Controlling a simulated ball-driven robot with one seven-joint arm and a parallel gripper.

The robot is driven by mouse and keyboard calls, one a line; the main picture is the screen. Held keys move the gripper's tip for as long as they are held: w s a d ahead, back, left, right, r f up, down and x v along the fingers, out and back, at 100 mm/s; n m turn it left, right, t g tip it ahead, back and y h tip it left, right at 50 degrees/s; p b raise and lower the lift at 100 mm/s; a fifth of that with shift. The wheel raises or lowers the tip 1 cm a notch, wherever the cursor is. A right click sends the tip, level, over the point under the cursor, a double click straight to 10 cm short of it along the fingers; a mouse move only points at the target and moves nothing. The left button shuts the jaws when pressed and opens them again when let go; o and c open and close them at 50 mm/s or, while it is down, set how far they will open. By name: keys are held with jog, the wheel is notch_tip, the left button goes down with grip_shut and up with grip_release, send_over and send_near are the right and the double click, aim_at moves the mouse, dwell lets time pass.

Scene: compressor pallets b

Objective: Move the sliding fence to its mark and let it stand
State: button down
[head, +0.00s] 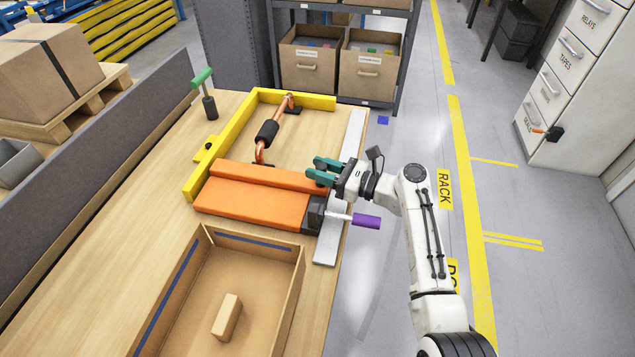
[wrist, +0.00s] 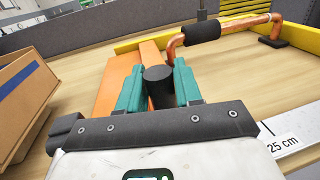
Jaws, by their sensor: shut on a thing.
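The sliding fence (head: 250,205) is a long orange block lying across the wooden table, with a dark block (head: 314,215) and a purple-handled lever (head: 366,221) at its right end. My gripper (head: 320,170), with teal fingers, is at the fence's upper right. In the wrist view its fingers are shut on the fence's black round knob (wrist: 159,88), with orange fence (wrist: 112,90) showing beyond. I cannot make out the target mark.
A yellow angled frame (head: 235,125) lies on the table, with a bent copper pipe (head: 280,115) inside it. An open cardboard box (head: 280,270) holding a small block (head: 227,317) stands at the front. A green-handled tool (head: 203,85) stands at the back left.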

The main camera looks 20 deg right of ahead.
jog(key=shift+w+d, duration=0.3)
jog(key=c, duration=0.9)
grip_release()
jog(key=b+v, duration=0.1)
jog(key=v, duration=0.9)
jog(key=shift+s+d, duration=0.25)
jog(key=shift+s, duration=0.1)
